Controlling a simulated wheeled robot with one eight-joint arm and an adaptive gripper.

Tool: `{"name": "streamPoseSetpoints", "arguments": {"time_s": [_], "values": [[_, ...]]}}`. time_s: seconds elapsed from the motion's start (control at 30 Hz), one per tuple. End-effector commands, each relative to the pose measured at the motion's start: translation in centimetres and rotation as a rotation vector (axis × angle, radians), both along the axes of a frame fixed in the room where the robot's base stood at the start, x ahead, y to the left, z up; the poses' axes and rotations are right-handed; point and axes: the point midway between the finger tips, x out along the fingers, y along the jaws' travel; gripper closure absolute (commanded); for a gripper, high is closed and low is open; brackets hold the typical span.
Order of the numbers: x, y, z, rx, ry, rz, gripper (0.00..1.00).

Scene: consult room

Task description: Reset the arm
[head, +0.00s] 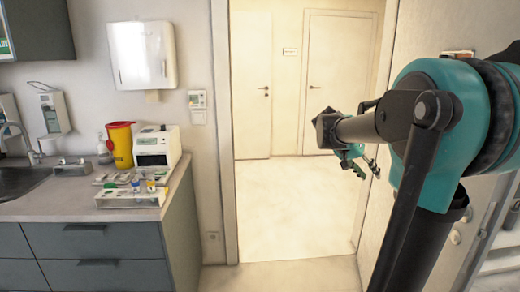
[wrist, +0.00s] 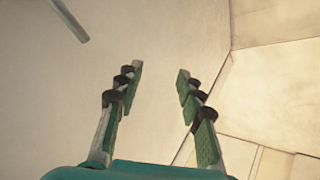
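My arm reaches out at the right of the head view, in front of the open doorway. My gripper (head: 372,168) shows small at its far end, near the right side of the doorway. In the wrist view, the two fingers of my gripper (wrist: 158,75) stand apart with a clear gap between them. Nothing is held between them. Pale wall or floor surfaces lie beyond the fingertips.
A counter (head: 100,208) at the left holds a yellow bin (head: 121,146), a white device (head: 155,147) and a tray (head: 132,198) of small items. The doorway opens onto clear floor (head: 290,205) with two closed doors behind. A wall dispenser (head: 142,55) hangs above the counter.

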Motion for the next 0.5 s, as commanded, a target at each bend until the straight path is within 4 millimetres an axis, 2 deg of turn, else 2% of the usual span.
{"name": "streamPoseSetpoints", "arguments": {"time_s": [0.03,0.1,0.3,0.4,0.5], "values": [[-1.7,1.4,-2.9,0.055,0.021,0.061,0.62],[-3.8,3.5,-6.7,0.136,0.050,0.158,0.62],[-10.8,10.1,-16.6,0.344,0.084,0.451,0.62],[-14.2,13.1,-20.3,0.424,0.076,0.584,0.62],[-16.9,15.4,-22.9,0.481,0.059,0.689,0.62]]}}
